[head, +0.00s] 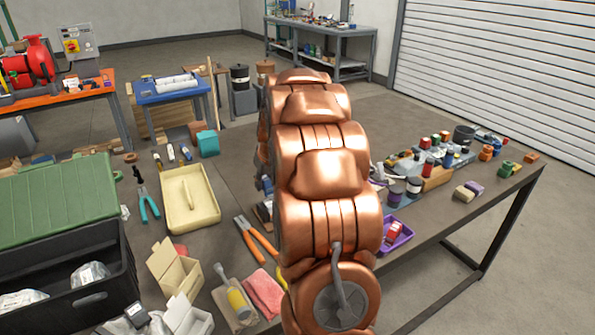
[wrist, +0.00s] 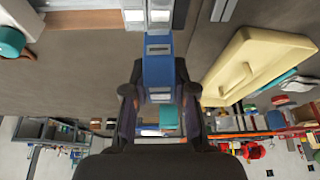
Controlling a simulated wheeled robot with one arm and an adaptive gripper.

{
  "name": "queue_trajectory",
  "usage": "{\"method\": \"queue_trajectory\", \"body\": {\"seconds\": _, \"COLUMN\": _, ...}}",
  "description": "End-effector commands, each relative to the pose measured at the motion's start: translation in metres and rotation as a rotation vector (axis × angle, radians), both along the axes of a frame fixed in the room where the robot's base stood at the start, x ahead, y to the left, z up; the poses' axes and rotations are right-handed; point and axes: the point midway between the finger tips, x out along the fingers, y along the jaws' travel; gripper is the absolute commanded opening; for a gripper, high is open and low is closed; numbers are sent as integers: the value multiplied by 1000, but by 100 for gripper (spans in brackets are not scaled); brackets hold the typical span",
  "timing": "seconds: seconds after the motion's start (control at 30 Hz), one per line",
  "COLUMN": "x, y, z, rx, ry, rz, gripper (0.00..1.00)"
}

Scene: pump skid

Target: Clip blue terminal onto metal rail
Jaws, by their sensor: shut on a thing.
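In the wrist view my gripper (wrist: 158,92) is shut on the blue terminal (wrist: 158,68), which sits between the two dark fingers. The terminal's far end points to the top edge, where it meets or overlaps a row of grey and white blocks (wrist: 147,14). I cannot tell whether they touch. A grey metal strip (wrist: 223,9) at the top edge, right of the terminal, may be part of the rail; the rail is not clearly seen. In the head view my copper-coloured arm hides the gripper, the terminal and the rail.
A cream tray (head: 192,200) lies left of my arm on the workbench; it also shows in the wrist view (wrist: 250,68). Orange-handled pliers (head: 256,240) and a pink cloth (head: 264,290) lie near the arm. A purple tray (head: 398,238) and several small coloured parts crowd the right side.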

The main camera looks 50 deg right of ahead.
Motion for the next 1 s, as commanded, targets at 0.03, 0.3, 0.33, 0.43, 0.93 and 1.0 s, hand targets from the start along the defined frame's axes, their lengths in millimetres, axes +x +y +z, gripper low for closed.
{"method": "queue_trajectory", "body": {"seconds": 0.03, "x": -10, "y": -19, "z": 2, "rx": 1, "ry": 0, "rz": -19, "gripper": 0}}
{"method": "queue_trajectory", "body": {"seconds": 0.3, "x": -44, "y": -75, "z": 2, "rx": -1, "ry": -4, "rz": -64, "gripper": 0}}
{"method": "queue_trajectory", "body": {"seconds": 0.33, "x": -46, "y": -78, "z": 2, "rx": -1, "ry": -4, "rz": -65, "gripper": 0}}
{"method": "queue_trajectory", "body": {"seconds": 0.43, "x": -50, "y": -84, "z": 2, "rx": -3, "ry": -4, "rz": -70, "gripper": 0}}
{"method": "queue_trajectory", "body": {"seconds": 0.93, "x": -51, "y": -85, "z": -21, "rx": -2, "ry": -4, "rz": -69, "gripper": 0}}
{"method": "queue_trajectory", "body": {"seconds": 1.0, "x": -51, "y": -85, "z": -27, "rx": -3, "ry": -3, "rz": -70, "gripper": 0}}
